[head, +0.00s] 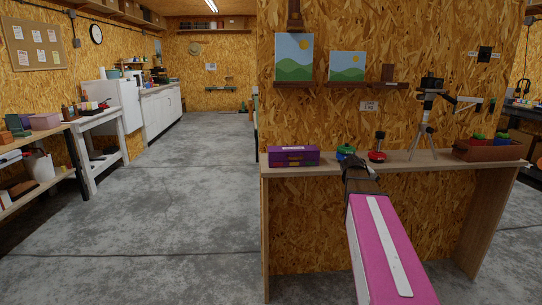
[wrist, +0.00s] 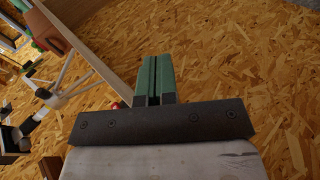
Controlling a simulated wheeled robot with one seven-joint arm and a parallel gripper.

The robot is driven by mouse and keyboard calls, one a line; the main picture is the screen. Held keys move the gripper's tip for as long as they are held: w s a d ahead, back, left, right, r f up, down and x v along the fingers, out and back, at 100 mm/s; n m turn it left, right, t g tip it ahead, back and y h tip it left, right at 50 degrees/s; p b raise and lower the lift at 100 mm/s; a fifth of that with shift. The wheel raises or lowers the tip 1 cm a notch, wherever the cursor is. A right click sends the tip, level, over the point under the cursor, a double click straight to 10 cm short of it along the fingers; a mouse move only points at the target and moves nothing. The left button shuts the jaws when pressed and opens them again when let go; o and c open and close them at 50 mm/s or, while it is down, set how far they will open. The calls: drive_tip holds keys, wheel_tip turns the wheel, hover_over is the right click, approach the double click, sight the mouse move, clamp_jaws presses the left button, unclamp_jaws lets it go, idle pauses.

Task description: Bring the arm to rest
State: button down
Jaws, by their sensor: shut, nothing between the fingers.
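My gripper (wrist: 154,62) shows in the wrist view with its two green fingers side by side, shut and empty. Behind them in that view is the chipboard wall. In the head view my pink arm reaches forward from the lower right. Its dark end (head: 358,172) is at the front of the plank bench (head: 425,163), and the fingertips are hard to make out there. I cannot tell from this view whether it touches the bench.
On the bench are a purple box (head: 293,156), a green-and-blue item (head: 345,151), a red-based item (head: 377,155), a tripod (head: 421,142) and a brown crate (head: 490,151). Two pictures stand on wall ledges above. The concrete floor (head: 170,215) on the left is clear.

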drive_tip(key=s+a+f+g+y, duration=0.1)
drive_tip(key=s+a+f+y, duration=0.3)
drive_tip(key=s+a+f, duration=0.5)
drive_tip(key=s+a+f+m+g+y, duration=0.1)
drive_tip(key=s+a+f+y, duration=0.3)
drive_tip(key=s+a+f, duration=0.5)
drive_tip(key=a+f+g, duration=0.1)
drive_tip(key=a+f, duration=0.4)
drive_tip(key=shift+s+a+f+m+y, duration=0.25)
drive_tip(key=shift+s+a+m+y, duration=0.05)
drive_tip(key=shift+s+y, duration=0.1)
